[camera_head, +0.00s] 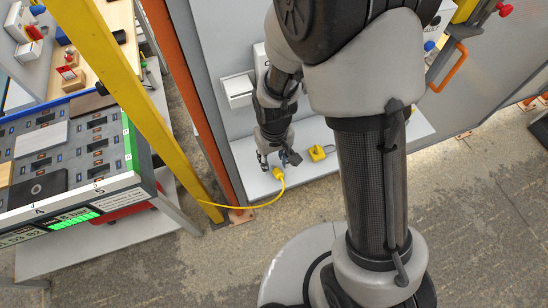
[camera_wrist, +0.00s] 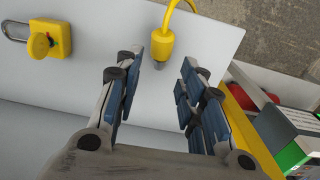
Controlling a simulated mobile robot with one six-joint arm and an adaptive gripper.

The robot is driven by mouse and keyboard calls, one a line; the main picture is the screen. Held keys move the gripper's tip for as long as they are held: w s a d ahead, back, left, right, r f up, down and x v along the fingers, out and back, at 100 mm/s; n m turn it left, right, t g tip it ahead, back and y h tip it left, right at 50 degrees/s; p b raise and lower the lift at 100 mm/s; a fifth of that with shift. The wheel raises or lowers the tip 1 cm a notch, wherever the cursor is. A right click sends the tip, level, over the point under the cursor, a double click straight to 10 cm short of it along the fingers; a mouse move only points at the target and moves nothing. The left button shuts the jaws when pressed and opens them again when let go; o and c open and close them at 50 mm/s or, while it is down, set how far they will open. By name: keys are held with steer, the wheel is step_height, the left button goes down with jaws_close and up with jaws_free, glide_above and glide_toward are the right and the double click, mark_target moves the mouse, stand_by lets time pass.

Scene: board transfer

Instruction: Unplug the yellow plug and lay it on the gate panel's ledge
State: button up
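The yellow plug (camera_head: 278,173) appears to lie on the gate panel's pale ledge (camera_head: 305,178), close to its front edge, with its yellow cable trailing off the edge to the left. My gripper (camera_head: 273,162) is low over the ledge, beside the plug. In the wrist view, my gripper (camera_wrist: 162,70) has its fingers spread, with nothing held between them. The ledge (camera_wrist: 80,75) fills much of that view.
A yellow padlock (camera_head: 318,153) rests on the ledge right of the plug. A white box (camera_head: 237,90) is mounted on the grey panel. An orange post (camera_head: 186,85) and a yellow post (camera_head: 113,75) stand to the left, beside a workbench (camera_head: 145,195) with a slotted board.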

mark_target(275, 167)
steer(key=shift+o, duration=0.4)
step_height(275, 167, up, 12)
stand_by(0.4)
stand_by(0.5)
steer(key=s+d+r+m+t+b, duration=0.2)
steer(key=s+d+r+m+t, duration=0.1)
steer(key=s+d+r, duration=0.7)
steer(key=s+r+t, duration=0.1)
steer(key=s+r, duration=0.2)
steer(key=shift+s+d+r+t, duration=0.2)
steer(key=shift+d+t, duration=0.1)
steer(key=shift+d, duration=0.1)
